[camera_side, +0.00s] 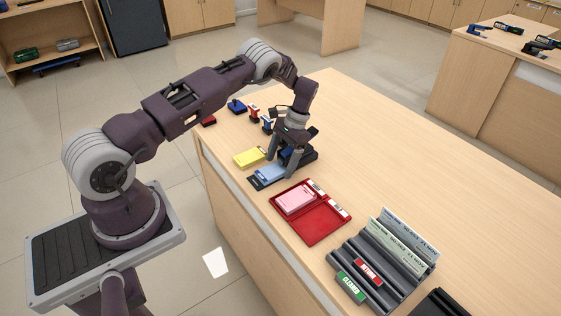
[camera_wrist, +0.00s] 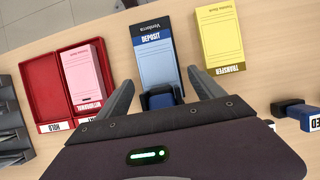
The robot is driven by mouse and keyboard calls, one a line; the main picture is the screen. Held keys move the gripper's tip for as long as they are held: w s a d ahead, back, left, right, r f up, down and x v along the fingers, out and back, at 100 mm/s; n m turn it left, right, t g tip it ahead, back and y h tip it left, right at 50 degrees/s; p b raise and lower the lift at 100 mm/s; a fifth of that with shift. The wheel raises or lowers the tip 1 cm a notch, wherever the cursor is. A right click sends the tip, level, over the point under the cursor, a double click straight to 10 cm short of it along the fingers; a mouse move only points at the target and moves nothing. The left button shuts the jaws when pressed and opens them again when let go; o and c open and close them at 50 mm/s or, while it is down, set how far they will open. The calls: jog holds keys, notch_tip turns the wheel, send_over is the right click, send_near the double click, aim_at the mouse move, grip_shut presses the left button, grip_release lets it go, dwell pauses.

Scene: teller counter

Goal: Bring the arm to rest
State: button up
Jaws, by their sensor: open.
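My gripper (camera_side: 281,166) is open, low over the counter beside the blue deposit pad (camera_side: 268,175). In the wrist view the open fingers (camera_wrist: 160,76) stand on either side of the pad's near end, and the pad (camera_wrist: 155,60) lies flat. A dark blue object (camera_wrist: 162,98) shows between the fingers, partly hidden by my gripper body. I cannot tell whether either finger touches anything. My arm reaches out over the counter (camera_side: 400,160), bent at the elbow.
A yellow transfer pad (camera_side: 249,158) lies close by. A red tray (camera_side: 322,229) holds a pink pad (camera_side: 295,199). A grey slip rack (camera_side: 380,262) stands nearer the camera. Several small stamps, including a red one (camera_side: 253,112), stand beyond my gripper. The counter's right side is clear.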

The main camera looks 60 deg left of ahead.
jog(key=shift+r, duration=3.6)
jog(key=s+d+r+t, duration=0.2)
jog(key=d+r, duration=0.1)
jog(key=r, duration=0.5)
jog(key=s+d+r+t, duration=0.15)
jog(key=d+r, duration=0.25)
jog(key=r, duration=0.4)
jog(key=s+d+r+t, duration=0.1)
jog(key=s+d+r, duration=0.15)
jog(key=r, duration=0.65)
jog(key=s+d+r+t, duration=0.3)
jog(key=s+d+r, duration=0.3)
jog(key=s, duration=0.3)
jog(key=s+d+f+t, duration=0.1)
jog(key=s+d+t, duration=0.1)
jog(key=s, duration=1.1)
jog(key=shift+d+f+t, duration=0.3)
jog(key=shift+d+t, duration=0.05)
jog(key=shift+d, duration=0.25)
